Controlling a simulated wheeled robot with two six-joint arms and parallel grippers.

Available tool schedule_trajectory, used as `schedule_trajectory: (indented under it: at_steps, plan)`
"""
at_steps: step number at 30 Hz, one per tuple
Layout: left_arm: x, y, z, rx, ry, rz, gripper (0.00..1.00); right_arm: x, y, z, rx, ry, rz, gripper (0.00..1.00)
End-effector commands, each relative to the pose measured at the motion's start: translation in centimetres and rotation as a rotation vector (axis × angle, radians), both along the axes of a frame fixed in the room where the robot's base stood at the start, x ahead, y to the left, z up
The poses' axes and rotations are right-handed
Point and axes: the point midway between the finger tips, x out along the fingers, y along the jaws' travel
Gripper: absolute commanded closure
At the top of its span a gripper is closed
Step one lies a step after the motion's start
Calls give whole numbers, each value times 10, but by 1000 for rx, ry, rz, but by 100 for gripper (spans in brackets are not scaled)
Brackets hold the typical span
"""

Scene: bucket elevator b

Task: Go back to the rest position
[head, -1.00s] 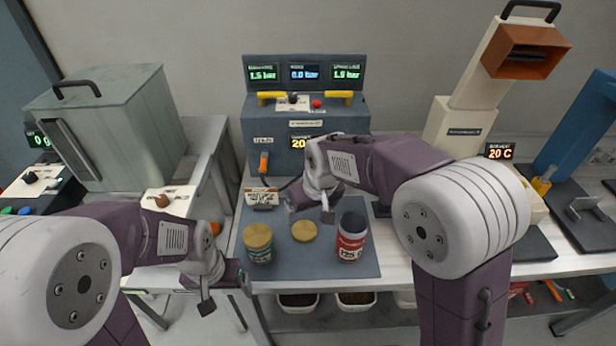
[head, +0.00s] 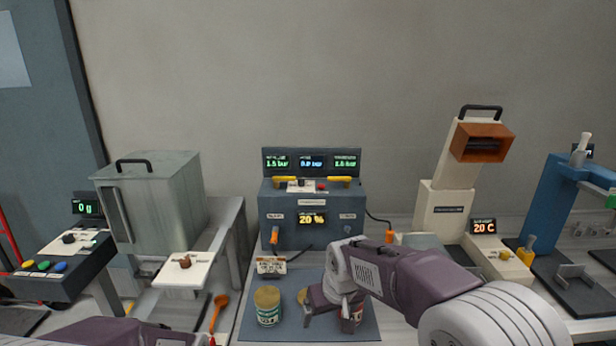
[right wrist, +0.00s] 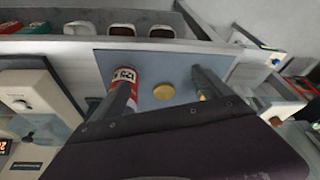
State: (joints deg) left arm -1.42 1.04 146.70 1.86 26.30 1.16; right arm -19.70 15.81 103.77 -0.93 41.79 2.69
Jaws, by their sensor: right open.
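My right gripper (head: 325,300) hangs over the dark mat, between the two jars, and part of it is hidden behind my wrist. In the right wrist view the right gripper (right wrist: 164,82) has its fingers wide apart with nothing between them but the mat and a loose yellow lid below. The red jar (head: 352,318) is partly covered by my wrist; it also shows beside one finger in the right wrist view (right wrist: 124,76). The green jar with a yellow lid (head: 267,308) stands upright left of my gripper.
The grey console (head: 290,222) stands behind the mat (head: 250,325). A grey metal box (head: 165,210) is at left, with an orange spoon (head: 219,308) near it. A cream machine with an orange hopper (head: 482,143) and a blue stand (head: 548,205) are at right.

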Motion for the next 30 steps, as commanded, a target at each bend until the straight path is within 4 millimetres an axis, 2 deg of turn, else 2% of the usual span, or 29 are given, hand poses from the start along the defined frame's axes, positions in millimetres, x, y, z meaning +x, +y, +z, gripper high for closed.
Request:
schedule_trajectory:
  at_steps: [1, 5, 8, 12, 15, 18, 21, 30]
  plan:
    - [0, 0, 5, 0, 0, 0, 18, -2, -12, 5, -1, 4, -26, 11]
    - [0, 0, 11, 0, 0, 0, 18, -16, -44, 5, -6, 33, -95, 11]
    - [0, 0, 17, 0, 0, 0, 18, -37, -72, 0, -9, 66, -158, 11]
    - [0, 0, 25, 0, 0, 0, 18, -81, -108, -15, -10, 125, -251, 11]
    - [0, 0, 29, 0, 0, 0, 18, -118, -125, -30, -10, 172, -306, 11]
    - [0, 0, 30, 0, 0, 0, 18, -155, -132, -49, -11, 217, -333, 11]
    - [0, 0, 29, 0, 0, 0, 18, -176, -132, -64, -14, 244, -331, 11]
    - [0, 0, 29, 0, 0, 0, 18, -172, -131, -65, -11, 223, -327, 11]
